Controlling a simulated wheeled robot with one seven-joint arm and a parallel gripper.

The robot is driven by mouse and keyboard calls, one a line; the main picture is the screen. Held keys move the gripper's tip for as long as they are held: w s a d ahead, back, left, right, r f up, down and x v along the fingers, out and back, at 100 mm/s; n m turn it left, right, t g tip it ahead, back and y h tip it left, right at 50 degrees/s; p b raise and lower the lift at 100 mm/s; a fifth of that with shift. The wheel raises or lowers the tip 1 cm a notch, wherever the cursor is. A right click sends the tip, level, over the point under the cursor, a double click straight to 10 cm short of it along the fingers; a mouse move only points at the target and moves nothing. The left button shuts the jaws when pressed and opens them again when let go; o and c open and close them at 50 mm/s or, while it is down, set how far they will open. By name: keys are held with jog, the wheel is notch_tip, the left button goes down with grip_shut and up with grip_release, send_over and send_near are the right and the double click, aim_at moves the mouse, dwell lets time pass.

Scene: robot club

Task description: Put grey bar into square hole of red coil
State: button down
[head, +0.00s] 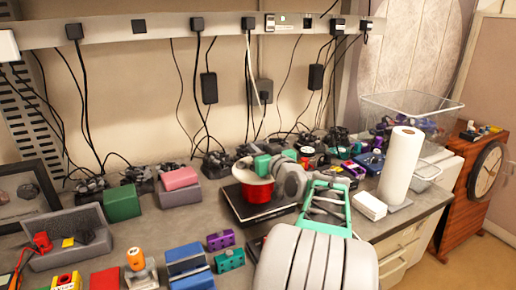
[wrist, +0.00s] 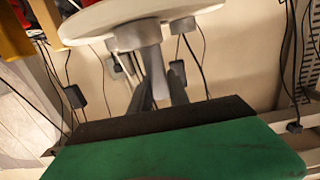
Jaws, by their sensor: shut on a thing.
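The red coil (head: 258,193) stands upright on a dark box, its pale top flange (head: 248,171) facing up. My gripper (head: 264,164) is right at the flange, mostly seen as green and grey parts from behind. In the wrist view, which is upside down, the two grey fingers of my gripper (wrist: 162,88) are shut on the grey bar (wrist: 139,36). The bar's far end meets the pale flange (wrist: 95,22). The square hole is hidden, so I cannot tell whether the bar's end is inside it or only against the flange.
The dark box (head: 245,213) lies on the grey workbench. A pink and grey box (head: 180,187) and a green box (head: 122,203) stand to the left. A paper towel roll (head: 400,165) stands at right. Cables hang along the wall behind.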

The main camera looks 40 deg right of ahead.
jog(key=shift+r, duration=0.15)
jog(key=c, duration=1.2)
grip_release()
jog(key=shift+o, duration=0.2)
jog(key=shift+f, duration=0.25)
jog(key=shift+r, duration=0.15)
jog(key=shift+r+p, duration=1.55)
jog(key=shift+r, duration=2.45)
